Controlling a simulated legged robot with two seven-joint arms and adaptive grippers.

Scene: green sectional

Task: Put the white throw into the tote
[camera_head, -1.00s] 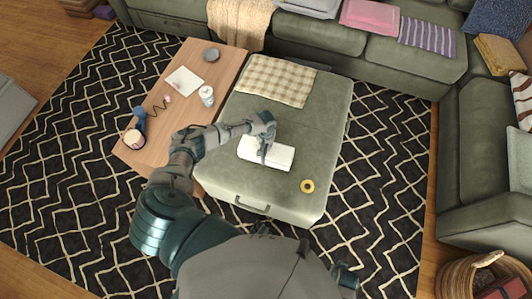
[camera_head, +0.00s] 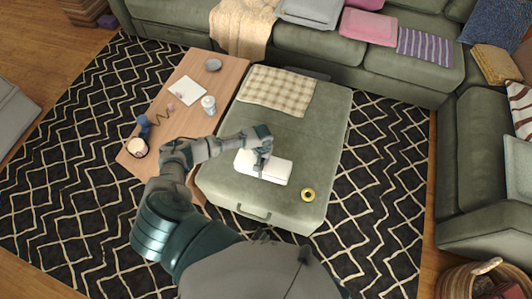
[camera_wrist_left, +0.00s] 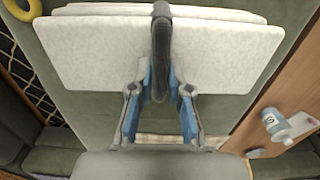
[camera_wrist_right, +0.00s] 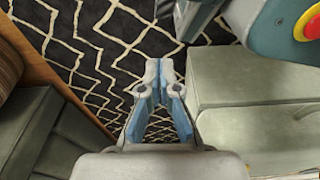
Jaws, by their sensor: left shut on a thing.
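The white throw (camera_head: 276,171) lies folded on the green ottoman, near its front. In the left wrist view the throw (camera_wrist_left: 100,55) fills the upper part, with a dark upright band (camera_wrist_left: 161,50) across its middle. My left gripper (camera_head: 260,168) reaches down onto the throw. Its fingers (camera_wrist_left: 160,85) are around the dark band, shut on it. My right gripper (camera_wrist_right: 159,70) is shut and empty above the patterned rug. A woven basket (camera_head: 452,284) with a handle stands at the bottom right, cut by the frame; it looks like the tote.
The ottoman (camera_head: 310,120) also bears a checked cloth (camera_head: 277,90) and a yellow ring (camera_head: 308,195). A wooden table (camera_head: 180,125) with a mug, white bottle and paper adjoins its left. The green sectional (camera_head: 415,72) bounds the back and right. Rug lies between ottoman and basket.

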